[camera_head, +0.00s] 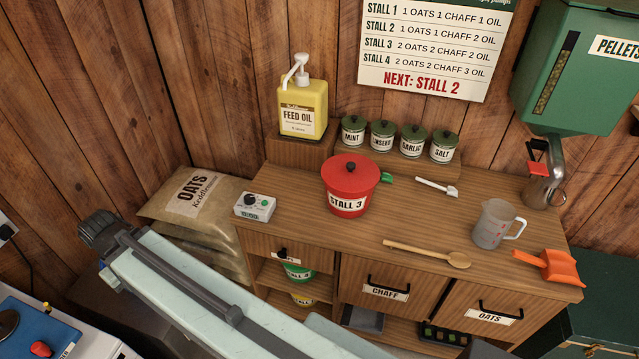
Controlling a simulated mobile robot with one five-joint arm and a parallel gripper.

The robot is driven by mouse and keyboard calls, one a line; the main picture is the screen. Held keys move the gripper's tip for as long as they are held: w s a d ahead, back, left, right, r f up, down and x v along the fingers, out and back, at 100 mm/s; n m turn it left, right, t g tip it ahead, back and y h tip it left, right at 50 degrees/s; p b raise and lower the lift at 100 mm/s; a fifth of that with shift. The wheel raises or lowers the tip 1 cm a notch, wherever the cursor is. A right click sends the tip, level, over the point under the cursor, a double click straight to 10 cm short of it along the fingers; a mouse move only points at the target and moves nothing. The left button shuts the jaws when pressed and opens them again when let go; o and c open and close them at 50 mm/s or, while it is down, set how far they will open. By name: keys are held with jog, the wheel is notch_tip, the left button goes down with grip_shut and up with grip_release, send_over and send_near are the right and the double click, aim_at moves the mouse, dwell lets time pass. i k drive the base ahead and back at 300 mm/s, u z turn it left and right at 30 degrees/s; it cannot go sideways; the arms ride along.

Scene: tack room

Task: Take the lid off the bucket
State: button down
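The red bucket (347,201), labelled STALL 3, stands upright on the wooden cabinet top. A green piece shows at the bucket's right side, just under the lid's edge. My gripper is not in view. Only my pale arm link crosses the lower left, apart from the bucket.
Labelled jars and a yellow feed oil bottle (302,108) stand behind.

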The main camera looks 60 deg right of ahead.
aim_at(345, 173)
jog(key=z, duration=0.2)
jog(key=k, duration=0.55)
jog(key=u, duration=0.45)
jog(key=i, duration=1)
jog(key=z, duration=0.05)
